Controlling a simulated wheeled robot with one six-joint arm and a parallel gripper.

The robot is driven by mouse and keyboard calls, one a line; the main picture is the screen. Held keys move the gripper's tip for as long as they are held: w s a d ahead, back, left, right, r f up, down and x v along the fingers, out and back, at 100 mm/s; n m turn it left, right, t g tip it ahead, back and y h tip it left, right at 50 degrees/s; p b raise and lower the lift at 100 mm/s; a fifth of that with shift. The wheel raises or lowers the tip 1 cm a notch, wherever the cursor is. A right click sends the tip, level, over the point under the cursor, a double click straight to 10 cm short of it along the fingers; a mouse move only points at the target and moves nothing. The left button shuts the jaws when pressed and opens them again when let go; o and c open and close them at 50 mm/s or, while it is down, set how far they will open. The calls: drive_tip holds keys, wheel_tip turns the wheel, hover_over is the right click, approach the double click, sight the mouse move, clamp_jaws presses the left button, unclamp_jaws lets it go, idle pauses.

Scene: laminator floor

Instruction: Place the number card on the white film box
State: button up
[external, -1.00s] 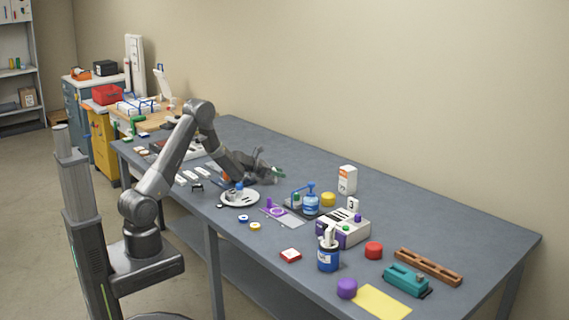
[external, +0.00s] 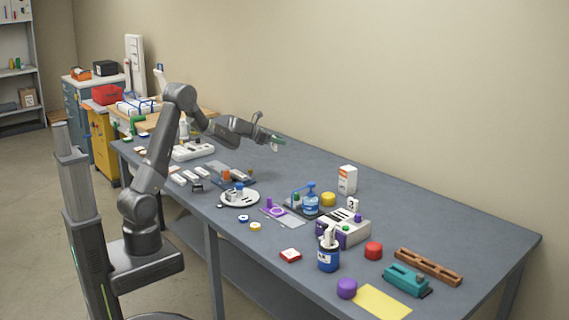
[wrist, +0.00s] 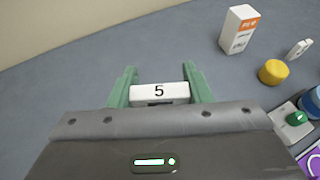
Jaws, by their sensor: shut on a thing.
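My gripper (external: 278,142) is raised above the back part of the table, and in the wrist view its green fingers (wrist: 160,78) are shut on a white number card (wrist: 160,92) marked 5. The card shows only as a small pale patch in the external view. The white box (external: 347,181) with an orange band stands upright on the table near the back wall, to the right of and below the gripper in the external view. It also shows in the wrist view (wrist: 238,32), right of the card and apart from it.
A yellow cylinder (external: 328,199) stands near the white box. A white and purple unit (external: 343,232) has a card marked 3 (external: 352,204) by it. The back strip of table is clear.

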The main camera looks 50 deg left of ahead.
drive_tip(key=w+d+r+p, duration=0.5)
drive_tip(key=w+d+p, duration=0.4)
drive_tip(key=w+d, duration=0.3)
drive_tip(key=p, duration=0.2)
hover_over(352, 167)
wheel_tip(352, 167, down, 4)
drive_tip(key=shift+s+d+r, duration=0.15)
drive_tip(key=shift+f+b, duration=2.1)
drive_tip(key=shift+f, duration=0.35)
drive_tip(key=shift+f, duration=0.2)
drive_tip(key=o, duration=1)
drive_tip(key=shift+o, duration=0.3)
